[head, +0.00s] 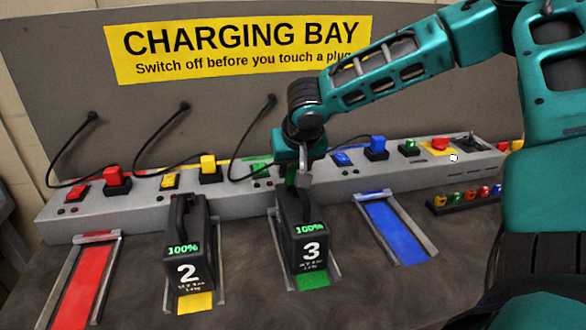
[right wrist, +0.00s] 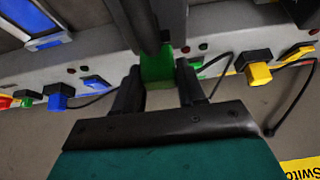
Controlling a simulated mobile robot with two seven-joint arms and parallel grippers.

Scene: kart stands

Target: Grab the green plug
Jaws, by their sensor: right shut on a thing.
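The green plug (head: 291,175) is at the grey socket strip, just behind battery 3 (head: 309,235), partly hidden by my right gripper (head: 301,168). In the right wrist view the green plug (right wrist: 157,66) is between the two dark fingers of my right gripper (right wrist: 160,88), which is shut on it. I cannot tell whether the plug is still seated in its socket. A green switch (head: 260,168) is left of it. My left gripper is not in view.
The strip (head: 140,198) also bears a red plug (head: 117,176), a yellow plug (head: 208,166) and a blue plug (head: 377,145), with black cables behind. Battery 2 (head: 187,245) stands on the yellow bay. The red bay (head: 85,285) and blue bay (head: 396,230) are empty.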

